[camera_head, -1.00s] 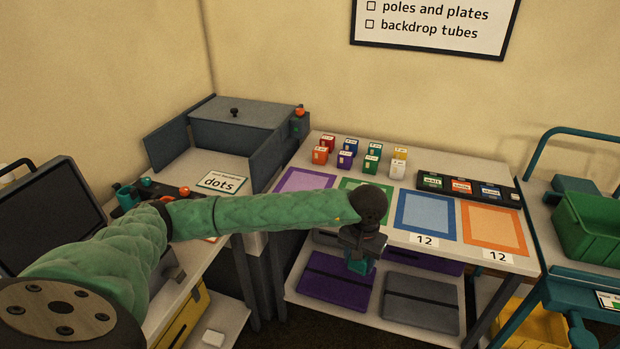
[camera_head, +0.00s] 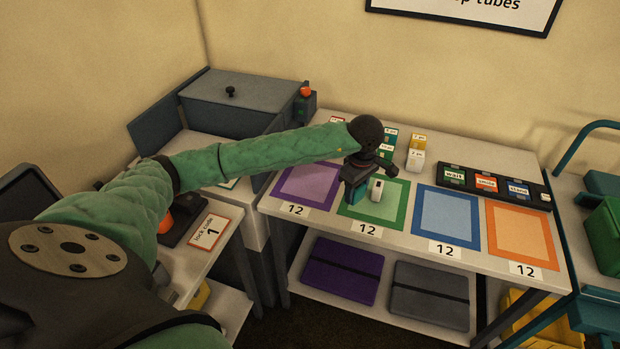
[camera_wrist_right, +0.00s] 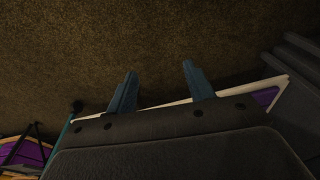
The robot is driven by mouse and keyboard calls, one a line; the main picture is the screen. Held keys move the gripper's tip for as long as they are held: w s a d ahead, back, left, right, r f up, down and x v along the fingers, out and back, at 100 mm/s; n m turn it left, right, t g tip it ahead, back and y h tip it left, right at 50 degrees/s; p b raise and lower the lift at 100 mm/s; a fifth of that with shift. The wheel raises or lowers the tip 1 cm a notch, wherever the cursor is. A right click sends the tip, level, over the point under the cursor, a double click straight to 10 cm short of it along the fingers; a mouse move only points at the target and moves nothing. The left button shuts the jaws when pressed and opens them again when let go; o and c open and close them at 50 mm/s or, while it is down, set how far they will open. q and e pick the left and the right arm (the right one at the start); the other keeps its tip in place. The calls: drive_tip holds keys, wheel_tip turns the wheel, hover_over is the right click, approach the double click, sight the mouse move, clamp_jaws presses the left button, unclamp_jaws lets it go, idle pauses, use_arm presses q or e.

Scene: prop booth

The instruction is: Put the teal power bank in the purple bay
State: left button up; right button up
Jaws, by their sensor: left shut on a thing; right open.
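The purple bay (camera_head: 306,186) is a purple-bordered mat at the left end of the table row, and its middle looks bare. My left gripper (camera_head: 354,188) is shut on the teal power bank (camera_head: 350,194), which is mostly hidden by the fingers. They are over the left part of the green bay (camera_head: 387,215), just right of the purple bay. Whether the power bank touches the table, I cannot tell. My right gripper (camera_wrist_right: 158,85) shows in the right wrist view, open and empty, with dark floor beyond it.
A white block (camera_head: 377,190) stands at the green bay, close beside my left gripper. Several small boxes (camera_head: 416,152) stand behind. The blue bay (camera_head: 449,217), orange bay (camera_head: 521,235) and a black label tray (camera_head: 490,185) lie to the right. Purple and grey cases lie on the lower shelf.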

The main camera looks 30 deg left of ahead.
use_arm(q)
wheel_tip(320, 180, up, 2)
drive_tip(key=w+a+n+p, duration=0.1)
drive_tip(key=w+a+n, duration=0.2)
drive_tip(key=n, duration=0.5)
drive_tip(key=n+p, duration=0.7)
drive_tip(key=n, duration=0.4)
hover_over(310, 180)
wheel_tip(310, 180, down, 4)
drive_tip(key=shift+f, duration=0.2)
wheel_tip(310, 180, down, 4)
drive_tip(key=p, duration=0.2)
drive_tip(key=shift+r+p, duration=0.25)
drive_tip(key=shift+p, duration=0.1)
drive_tip(key=shift+f, duration=0.25)
use_arm(e)
drive_tip(key=s+d+f, duration=0.3)
drive_tip(key=s+f, duration=0.3)
drive_tip(key=f, duration=0.5)
drive_tip(key=s+d+f, duration=0.4)
drive_tip(key=s+f, duration=0.2)
drive_tip(key=f, duration=0.6)
drive_tip(key=shift+d+t+h, duration=0.2)
drive_tip(key=shift+t+h, duration=0.1)
